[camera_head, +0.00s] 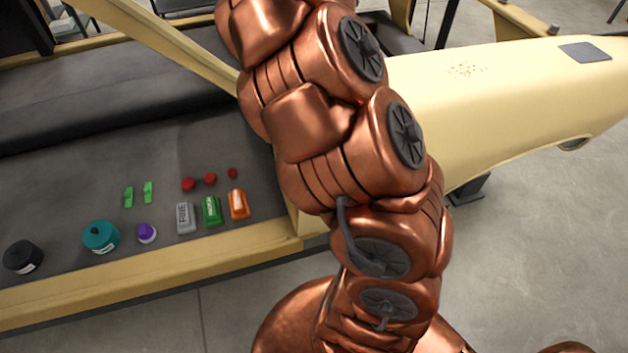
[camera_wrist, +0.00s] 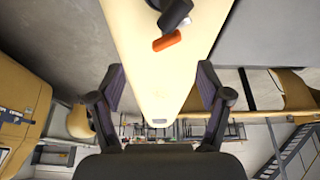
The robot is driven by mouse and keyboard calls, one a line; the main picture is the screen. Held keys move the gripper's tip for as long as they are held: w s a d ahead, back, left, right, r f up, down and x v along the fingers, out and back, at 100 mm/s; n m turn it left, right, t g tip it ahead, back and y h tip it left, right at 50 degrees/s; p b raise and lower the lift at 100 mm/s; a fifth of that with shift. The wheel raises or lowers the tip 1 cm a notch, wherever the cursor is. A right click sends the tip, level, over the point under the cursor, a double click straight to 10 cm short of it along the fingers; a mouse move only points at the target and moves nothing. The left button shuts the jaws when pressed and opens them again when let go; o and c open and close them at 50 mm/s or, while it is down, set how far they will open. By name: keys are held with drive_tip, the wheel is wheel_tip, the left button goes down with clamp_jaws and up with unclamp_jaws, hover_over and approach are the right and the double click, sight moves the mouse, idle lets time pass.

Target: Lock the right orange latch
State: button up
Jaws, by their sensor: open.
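In the wrist view an orange cylinder-like piece (camera_wrist: 167,41), likely the latch handle, sits beside dark grey and pale metal parts on the cream nose-shaped body (camera_wrist: 160,95). My gripper (camera_wrist: 160,84) is open and empty, its two dark fingers spread on either side of the narrowing cream body. The orange piece appears above the fingertips in the picture, apart from both fingers. Whether the latch is locked cannot be told. In the head view my copper arm covers the middle, and my gripper is out of sight; this latch cannot be made out there.
In the head view a dark panel (camera_head: 70,215) carries a grey block (camera_head: 186,218), a green block (camera_head: 212,211), an orange block (camera_head: 238,204), red buttons (camera_head: 210,179) and round knobs (camera_head: 101,237). The cream body (camera_head: 500,95) extends right over open floor (camera_head: 545,250).

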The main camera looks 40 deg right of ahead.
drive_tip(key=s+a+f+n+y+b, duration=0.1)
drive_tip(key=s+a+f+n+b, duration=0.1)
drive_tip(key=s+a+f+n, duration=0.4)
drive_tip(key=s+a+f+n+y+b, duration=0.2)
drive_tip(key=s+a+f+n, duration=0.5)
drive_tip(key=a, duration=0.8)
drive_tip(key=shift+s+a+n+y, duration=0.35)
drive_tip(key=shift+s+n, duration=0.35)
drive_tip(key=shift+s, duration=1.05)
drive_tip(key=shift+f, duration=0.1)
